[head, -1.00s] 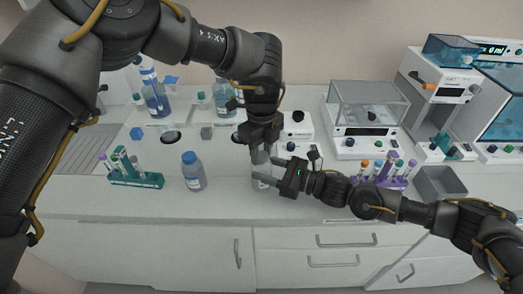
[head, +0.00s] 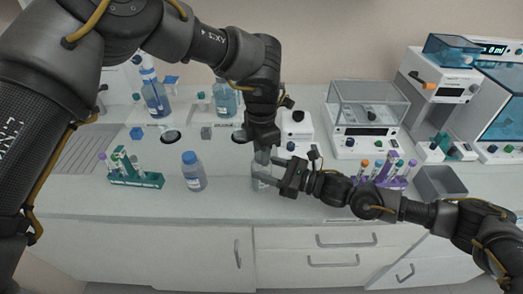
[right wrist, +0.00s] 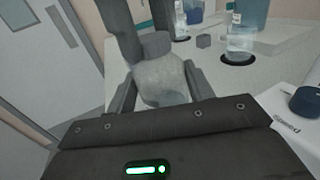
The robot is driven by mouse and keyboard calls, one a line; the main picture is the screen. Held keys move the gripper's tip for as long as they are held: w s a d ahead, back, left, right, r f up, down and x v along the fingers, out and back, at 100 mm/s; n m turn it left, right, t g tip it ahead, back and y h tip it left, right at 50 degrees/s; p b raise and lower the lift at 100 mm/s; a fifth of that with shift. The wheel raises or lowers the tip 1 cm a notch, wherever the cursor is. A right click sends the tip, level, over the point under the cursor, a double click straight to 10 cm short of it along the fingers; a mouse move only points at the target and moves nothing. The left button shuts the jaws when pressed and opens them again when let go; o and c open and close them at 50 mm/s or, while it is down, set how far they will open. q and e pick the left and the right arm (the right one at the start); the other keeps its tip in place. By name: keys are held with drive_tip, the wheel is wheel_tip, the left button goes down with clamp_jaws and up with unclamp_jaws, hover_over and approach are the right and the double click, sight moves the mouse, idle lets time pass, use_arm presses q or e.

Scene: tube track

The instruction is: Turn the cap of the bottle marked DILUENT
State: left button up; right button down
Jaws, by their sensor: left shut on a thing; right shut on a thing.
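A grey translucent bottle (head: 262,182) stands upright near the front of the bench. Its grey cap (right wrist: 155,43) and pale body (right wrist: 160,82) show in the right wrist view; no name is readable on it. My left gripper (head: 262,156) points down from above and is shut on the cap. My right gripper (head: 272,172) comes in from the right and is shut on the bottle's body; its fingers also flank the body in the right wrist view (right wrist: 158,88). The grippers hide part of the bottle.
A blue-capped bottle (head: 193,172) stands to the left. A green tube rack (head: 135,178) is farther left and a purple tube rack (head: 382,182) is to the right. A balance (head: 363,145) and a grey bin (head: 440,185) stand farther right.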

use_arm(q)
drive_tip(key=o, duration=1.1)
drive_tip(key=shift+c, duration=0.2)
drive_tip(key=shift+r, duration=0.15)
drive_tip(key=shift+r, duration=2.15)
drive_tip(key=shift+c, duration=0.4)
